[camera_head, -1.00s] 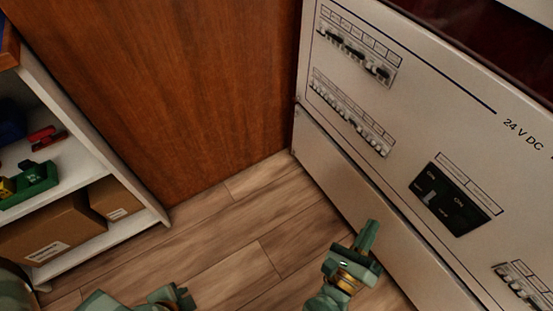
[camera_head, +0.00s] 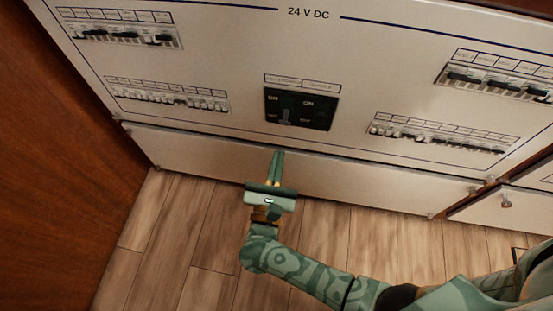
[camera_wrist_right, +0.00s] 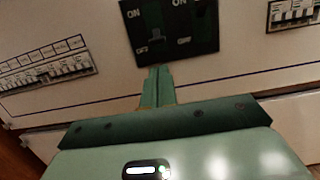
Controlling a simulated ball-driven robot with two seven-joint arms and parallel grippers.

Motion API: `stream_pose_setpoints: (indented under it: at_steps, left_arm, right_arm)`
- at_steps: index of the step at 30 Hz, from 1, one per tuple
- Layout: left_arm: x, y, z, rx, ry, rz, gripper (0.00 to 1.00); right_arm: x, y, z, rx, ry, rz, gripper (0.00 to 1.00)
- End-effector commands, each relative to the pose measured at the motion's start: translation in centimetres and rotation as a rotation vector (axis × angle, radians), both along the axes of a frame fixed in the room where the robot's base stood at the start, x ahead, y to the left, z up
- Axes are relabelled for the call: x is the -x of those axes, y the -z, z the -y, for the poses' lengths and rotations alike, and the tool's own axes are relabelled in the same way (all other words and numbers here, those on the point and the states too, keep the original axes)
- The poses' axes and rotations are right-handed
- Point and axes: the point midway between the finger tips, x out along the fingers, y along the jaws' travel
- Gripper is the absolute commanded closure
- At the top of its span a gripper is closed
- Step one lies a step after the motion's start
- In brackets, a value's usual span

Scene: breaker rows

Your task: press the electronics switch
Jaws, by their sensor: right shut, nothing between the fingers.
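A black switch plate (camera_head: 318,102) with ON and OFF marks sits in the middle of the pale panel. It holds two switches side by side under a label strip too small to read surely. The left switch (camera_head: 286,115) has a grey lever; the right one is dark and indistinct. My right gripper (camera_head: 277,152) is shut and empty, its fingers pointing at the panel below the plate's left half. In the right wrist view its fingertips (camera_wrist_right: 159,70) appear just below the plate (camera_wrist_right: 190,40), under the left switch. Contact cannot be told. My left gripper is out of view.
Breaker rows lie at upper left (camera_head: 120,34), lower left (camera_head: 168,97), upper right (camera_head: 495,82) and lower right (camera_head: 440,137) of the panel. A brown wooden wall (camera_head: 60,150) stands at left. The wooden floor (camera_head: 180,230) below the panel is clear.

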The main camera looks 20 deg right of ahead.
Motion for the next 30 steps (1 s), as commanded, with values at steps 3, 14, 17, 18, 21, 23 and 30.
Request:
stream_pose_setpoints:
  at_steps: [3,14,17,18,21,23,30]
  left_arm:
    - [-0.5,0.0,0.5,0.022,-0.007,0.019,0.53]
    - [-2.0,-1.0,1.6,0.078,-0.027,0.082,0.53]
    - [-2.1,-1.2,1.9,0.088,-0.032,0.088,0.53]
    - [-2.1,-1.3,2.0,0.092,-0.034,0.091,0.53]
    - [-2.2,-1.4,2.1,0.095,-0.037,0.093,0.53]
    - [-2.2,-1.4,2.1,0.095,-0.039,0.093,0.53]
    - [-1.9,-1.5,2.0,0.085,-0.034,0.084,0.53]
  right_arm:
    - [-1.9,-0.3,1.3,0.001,0.001,0.000,1.00]
    - [-5.6,-1.4,3.8,0.001,0.000,-0.002,1.00]
    - [-5.8,-1.5,3.9,0.000,0.000,-0.001,1.00]
    - [-5.8,-1.5,3.9,0.000,0.000,-0.001,1.00]
    - [-5.8,-1.5,3.9,0.001,0.000,-0.001,1.00]
    - [-5.8,-1.5,3.9,0.001,0.000,-0.001,1.00]
    - [-5.8,-1.7,4.2,-0.004,0.001,-0.009,1.00]
